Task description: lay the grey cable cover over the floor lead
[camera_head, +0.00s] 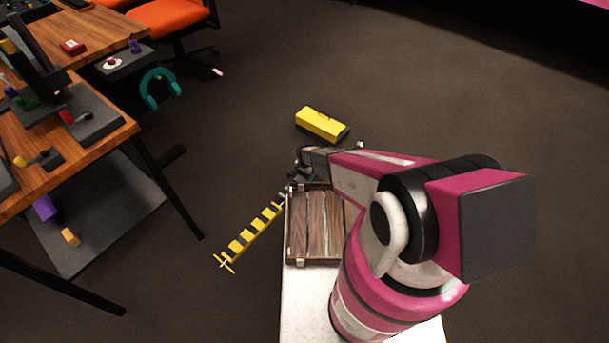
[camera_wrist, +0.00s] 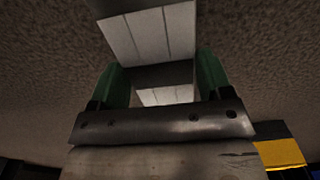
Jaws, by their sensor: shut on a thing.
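My gripper (camera_wrist: 162,84) has its two green-padded fingers on either side of a grey piece, which I take to be the grey cable cover (camera_wrist: 150,36). The cover has pale, ribbed panels and extends past the fingertips. In the head view my gripper (camera_head: 304,166) is low, beyond the far edge of a brown slatted tray, and the cover is hard to make out there. A yellow-and-black striped strip (camera_head: 250,236) lies slanting on the floor left of the tray. I cannot make out the floor lead itself clearly.
A yellow block with a dark side (camera_head: 321,124) lies on the floor just beyond my gripper. The slatted tray (camera_head: 290,226) sits on my white base. A wooden table (camera_head: 110,112) with dark legs stands at left, an orange chair (camera_head: 172,16) behind. Floor at right is clear.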

